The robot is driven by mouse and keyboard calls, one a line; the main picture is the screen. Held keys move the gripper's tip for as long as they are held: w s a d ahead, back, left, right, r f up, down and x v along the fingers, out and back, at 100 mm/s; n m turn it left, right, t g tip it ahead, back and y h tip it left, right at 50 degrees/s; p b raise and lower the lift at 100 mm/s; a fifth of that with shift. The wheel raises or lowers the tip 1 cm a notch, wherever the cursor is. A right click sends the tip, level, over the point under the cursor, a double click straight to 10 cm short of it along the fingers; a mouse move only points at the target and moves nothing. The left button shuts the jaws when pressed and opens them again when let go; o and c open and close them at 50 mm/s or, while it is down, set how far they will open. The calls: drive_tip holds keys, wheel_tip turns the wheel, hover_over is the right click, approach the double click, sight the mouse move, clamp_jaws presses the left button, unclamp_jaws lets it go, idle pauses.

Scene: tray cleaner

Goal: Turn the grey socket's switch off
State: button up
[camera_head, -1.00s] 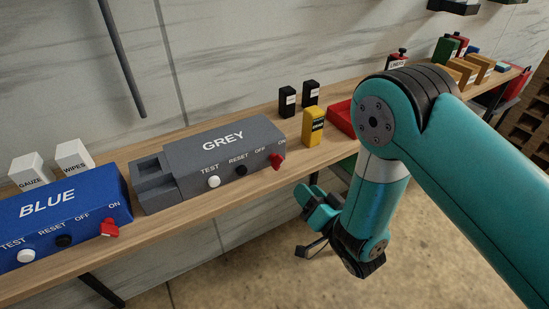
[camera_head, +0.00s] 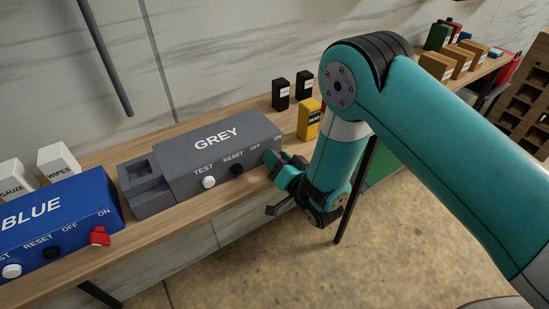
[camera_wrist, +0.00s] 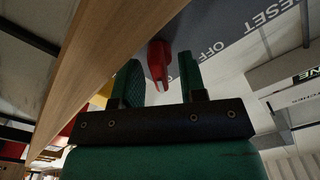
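The grey socket (camera_head: 215,145) is a long box lettered GREY on the shelf, with TEST, RESET, OFF and ON marks. Its red switch is hidden behind my gripper (camera_head: 275,167) in the head view. In the wrist view the red switch (camera_wrist: 158,62) stands out from the grey face near the OFF lettering. My gripper (camera_wrist: 160,72) is open, with one green finger on each side of the switch. The right finger looks closer to it; I cannot tell whether it touches.
The blue socket (camera_head: 55,215) with its own red switch (camera_head: 100,237) is at the left. White GAUZE and WIPES boxes stand behind it. Two black boxes (camera_head: 281,95) and a yellow box (camera_head: 309,120) stand right of the grey socket. The wooden shelf (camera_head: 175,218) has a narrow clear front strip.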

drive_tip(key=c, duration=0.6)
drive_tip(key=shift+c, duration=0.2)
drive_tip(key=shift+f+n+b, duration=0.1)
drive_tip(key=shift+n+b, duration=0.3)
drive_tip(key=shift+b, duration=0.05)
drive_tip(key=n+b, duration=0.2)
drive_tip(key=b, duration=0.1)
drive_tip(key=shift+f+n, duration=0.1)
drive_tip(key=shift+n, duration=0.3)
drive_tip(key=n+b, duration=0.4)
drive_tip(key=shift+s+a+n+b, duration=0.15)
drive_tip(key=shift+a+n+b, duration=0.05)
drive_tip(key=shift+n+b, duration=0.15)
drive_tip(key=n+b, duration=0.3)
drive_tip(key=shift+f+b, duration=0.1)
drive_tip(key=shift+b, duration=0.25)
drive_tip(key=shift+s+a+n+b, duration=0.1)
drive_tip(key=shift+n+b, duration=1.25)
drive_tip(key=shift+r, duration=0.2)
